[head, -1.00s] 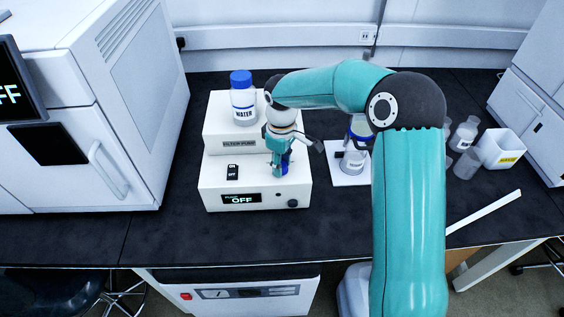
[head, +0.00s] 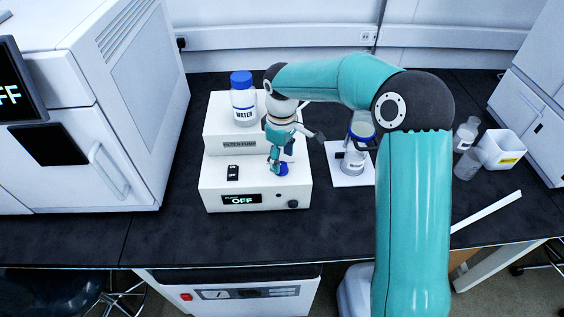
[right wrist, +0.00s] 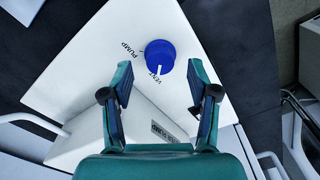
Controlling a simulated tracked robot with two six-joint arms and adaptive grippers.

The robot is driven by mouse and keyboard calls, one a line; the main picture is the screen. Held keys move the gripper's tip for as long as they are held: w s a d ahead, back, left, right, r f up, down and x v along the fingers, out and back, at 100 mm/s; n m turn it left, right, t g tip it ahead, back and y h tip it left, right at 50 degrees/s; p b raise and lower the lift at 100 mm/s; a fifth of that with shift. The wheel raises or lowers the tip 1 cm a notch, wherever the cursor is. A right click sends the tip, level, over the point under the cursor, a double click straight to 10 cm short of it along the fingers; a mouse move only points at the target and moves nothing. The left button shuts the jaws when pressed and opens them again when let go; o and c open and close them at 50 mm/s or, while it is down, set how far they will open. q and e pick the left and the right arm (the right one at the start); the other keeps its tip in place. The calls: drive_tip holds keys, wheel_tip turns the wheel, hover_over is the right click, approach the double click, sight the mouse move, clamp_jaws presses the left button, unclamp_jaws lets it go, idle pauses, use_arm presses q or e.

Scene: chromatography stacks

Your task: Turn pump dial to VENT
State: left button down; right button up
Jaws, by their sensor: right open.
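The blue pump dial (head: 283,169) sits on top of the low front part of the white filter pump (head: 211,190). In the right wrist view the dial (right wrist: 159,53) has a white mark that points at the printed word VENT; PUMP is printed to its left. My right gripper (head: 281,160) is above the dial. In the right wrist view its open fingers (right wrist: 161,70) are wide apart, with the dial just beyond the tips and nothing between them. The pump display (head: 241,199) reads OFF. My left gripper is not in view.
A blue-capped WATER bottle (head: 243,105) stands on the pump's raised rear part. A black switch (head: 232,173) is left of the dial. A flask (head: 352,157) stands on a white plate to the right. A large white instrument (head: 140,110) fills the left.

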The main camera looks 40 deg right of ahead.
sight(282, 165)
wheel_tip(282, 165, up, 9)
idle(0.3)
drive_tip(key=shift+r, duration=0.1)
